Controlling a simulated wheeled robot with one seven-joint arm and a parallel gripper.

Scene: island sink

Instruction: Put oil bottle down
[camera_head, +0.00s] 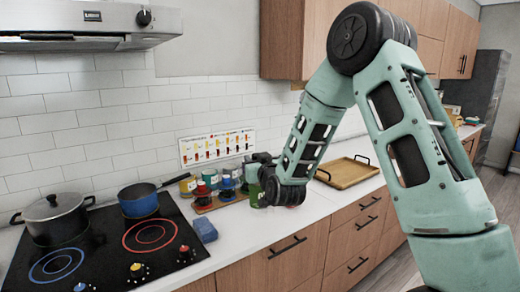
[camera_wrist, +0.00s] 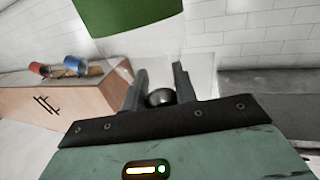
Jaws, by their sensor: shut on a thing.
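My gripper (camera_wrist: 160,80) is shut on the oil bottle (camera_wrist: 98,22). In the wrist view the bottle is a large pale, see-through shape with a green label, and a dark round part shows between the two fingers. In the head view my gripper (camera_head: 262,159) is over the counter by the back wall, right of the spice containers. My wrist covers much of that area, so I cannot tell whether the bottle's base touches the counter (camera_head: 234,238).
A wooden board with red and blue containers (camera_head: 209,192) stands left of my gripper. A blue sponge (camera_head: 204,229) lies nearer. The stove (camera_head: 105,250) holds a pot (camera_head: 52,214) and a blue pan (camera_head: 139,204). A wooden tray (camera_head: 347,173) lies to the right.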

